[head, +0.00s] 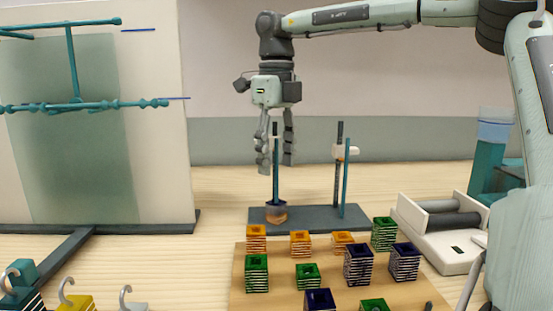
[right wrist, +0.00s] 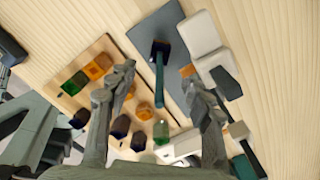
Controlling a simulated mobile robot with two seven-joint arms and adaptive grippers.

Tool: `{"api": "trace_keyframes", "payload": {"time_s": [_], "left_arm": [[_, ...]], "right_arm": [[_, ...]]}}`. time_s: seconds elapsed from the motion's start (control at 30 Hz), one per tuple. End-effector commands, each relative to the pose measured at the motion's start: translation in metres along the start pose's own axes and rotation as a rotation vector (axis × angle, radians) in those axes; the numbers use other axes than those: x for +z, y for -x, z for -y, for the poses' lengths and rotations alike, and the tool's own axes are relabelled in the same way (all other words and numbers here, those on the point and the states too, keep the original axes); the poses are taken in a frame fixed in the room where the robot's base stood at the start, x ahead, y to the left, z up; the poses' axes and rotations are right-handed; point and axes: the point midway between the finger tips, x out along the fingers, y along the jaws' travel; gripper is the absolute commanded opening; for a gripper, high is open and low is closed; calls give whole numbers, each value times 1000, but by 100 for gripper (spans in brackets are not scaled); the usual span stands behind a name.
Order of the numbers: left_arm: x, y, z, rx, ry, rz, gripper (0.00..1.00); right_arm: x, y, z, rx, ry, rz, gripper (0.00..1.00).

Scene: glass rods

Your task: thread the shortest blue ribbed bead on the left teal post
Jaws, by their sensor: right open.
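The left teal post (head: 275,160) stands upright on a dark grey base (head: 325,215). A dark blue piece (head: 276,204) surrounds the foot of this post, above an orange-brown rounded piece (head: 276,215); ribs are not clear. It also shows dark in the right wrist view (right wrist: 160,47). Dark blue ribbed beads of differing height stand on the wooden board: a tall one (head: 358,265), another (head: 404,262) and a front one (head: 319,299) cut by the picture edge. My right gripper (head: 276,163) points down, open and empty, its fingers either side of the post's upper part.
Orange (head: 300,244) and green (head: 256,273) ribbed beads stand on the wooden board (head: 240,297). A second teal post (head: 345,180) and dark rod with white clamp stand right. A white device (head: 440,235) lies farther right. A panel with teal bars (head: 80,105) stands left.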

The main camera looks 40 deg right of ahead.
Motion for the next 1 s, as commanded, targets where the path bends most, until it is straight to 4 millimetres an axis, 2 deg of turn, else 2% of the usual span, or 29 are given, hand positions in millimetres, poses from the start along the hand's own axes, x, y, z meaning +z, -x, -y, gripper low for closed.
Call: {"api": "trace_keyframes", "payload": {"time_s": [0.5,0.7,1.0], "left_arm": [[0,0,0,0,0,0,40],[0,0,0,0,0,0,40],[0,0,0,0,0,0,40]], "right_arm": [[1,97,0,-2,-2,4,51],[0,114,0,1,0,1,51],[0,116,0,1,1,1,51]]}}
